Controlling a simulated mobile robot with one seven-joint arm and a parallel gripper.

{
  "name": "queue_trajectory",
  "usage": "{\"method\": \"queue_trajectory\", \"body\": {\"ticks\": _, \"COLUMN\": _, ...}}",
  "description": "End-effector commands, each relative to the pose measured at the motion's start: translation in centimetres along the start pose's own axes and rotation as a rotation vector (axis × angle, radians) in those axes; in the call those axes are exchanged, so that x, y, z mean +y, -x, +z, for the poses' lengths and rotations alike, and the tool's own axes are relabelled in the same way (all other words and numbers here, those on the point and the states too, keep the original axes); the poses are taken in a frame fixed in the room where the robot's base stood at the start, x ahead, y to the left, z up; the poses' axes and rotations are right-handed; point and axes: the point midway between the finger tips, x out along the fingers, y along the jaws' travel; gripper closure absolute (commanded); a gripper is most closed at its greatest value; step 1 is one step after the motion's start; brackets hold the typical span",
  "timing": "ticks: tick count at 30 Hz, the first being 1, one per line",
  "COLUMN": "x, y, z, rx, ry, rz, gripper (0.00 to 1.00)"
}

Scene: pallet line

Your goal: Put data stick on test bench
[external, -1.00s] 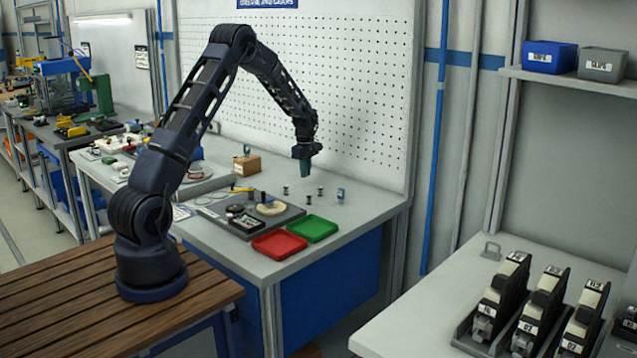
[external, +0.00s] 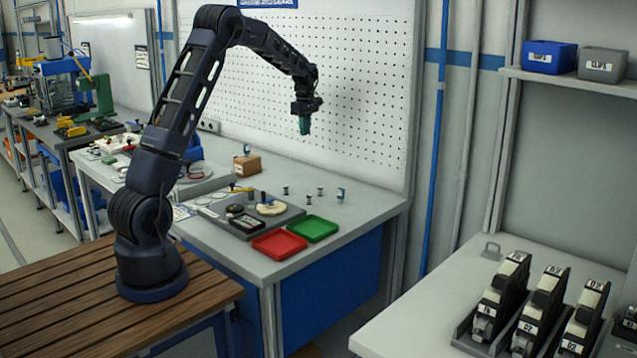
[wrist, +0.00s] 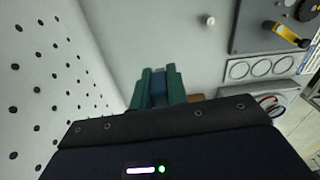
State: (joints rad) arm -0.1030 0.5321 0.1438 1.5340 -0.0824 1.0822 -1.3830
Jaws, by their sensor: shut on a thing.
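My gripper (external: 305,128) hangs in the air over the bench, in front of the pegboard, pointing down. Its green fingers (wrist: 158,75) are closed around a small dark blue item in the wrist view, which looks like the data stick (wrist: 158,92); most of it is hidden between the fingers. The grey-topped bench (external: 365,208), which looks like the test bench, stands below with a clear gap under the gripper.
The bench carries a red tray (external: 279,244), a green tray (external: 313,229), a dark grey fixture board (external: 213,216), several small pegs, a small blue item (external: 340,195) and a wooden block (external: 247,166). The pegboard (external: 370,90) rises close behind. The bench's right end is fairly free.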

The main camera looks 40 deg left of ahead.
Motion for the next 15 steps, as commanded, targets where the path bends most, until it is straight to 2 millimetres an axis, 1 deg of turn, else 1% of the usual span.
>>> {"method": "queue_trajectory", "body": {"ticks": 2, "x": 0.0, "y": 0.0, "z": 0.1, "rx": 0.0, "ry": -0.002, "rz": 0.0, "gripper": 1.0}}
{"method": "queue_trajectory", "body": {"ticks": 4, "x": 0.1, "y": 0.0, "z": 0.6, "rx": 0.0, "ry": -0.012, "rz": 0.0, "gripper": 1.0}}
{"method": "queue_trajectory", "body": {"ticks": 5, "x": 0.2, "y": 0.0, "z": 1.1, "rx": 0.0, "ry": -0.02, "rz": 0.0, "gripper": 1.0}}
{"method": "queue_trajectory", "body": {"ticks": 8, "x": 0.5, "y": -0.1, "z": 3.3, "rx": 0.0, "ry": -0.066, "rz": 0.0, "gripper": 1.0}}
{"method": "queue_trajectory", "body": {"ticks": 11, "x": 0.9, "y": -0.2, "z": 7.0, "rx": 0.0, "ry": -0.14, "rz": 0.0, "gripper": 1.0}}
{"method": "queue_trajectory", "body": {"ticks": 12, "x": 1.1, "y": -0.2, "z": 8.7, "rx": 0.001, "ry": -0.174, "rz": 0.0, "gripper": 1.0}}
{"method": "queue_trajectory", "body": {"ticks": 14, "x": 1.2, "y": -0.2, "z": 11.3, "rx": 0.001, "ry": -0.229, "rz": 0.0, "gripper": 1.0}}
{"method": "queue_trajectory", "body": {"ticks": 15, "x": 1.3, "y": -0.3, "z": 13.1, "rx": 0.001, "ry": -0.265, "rz": 0.0, "gripper": 1.0}}
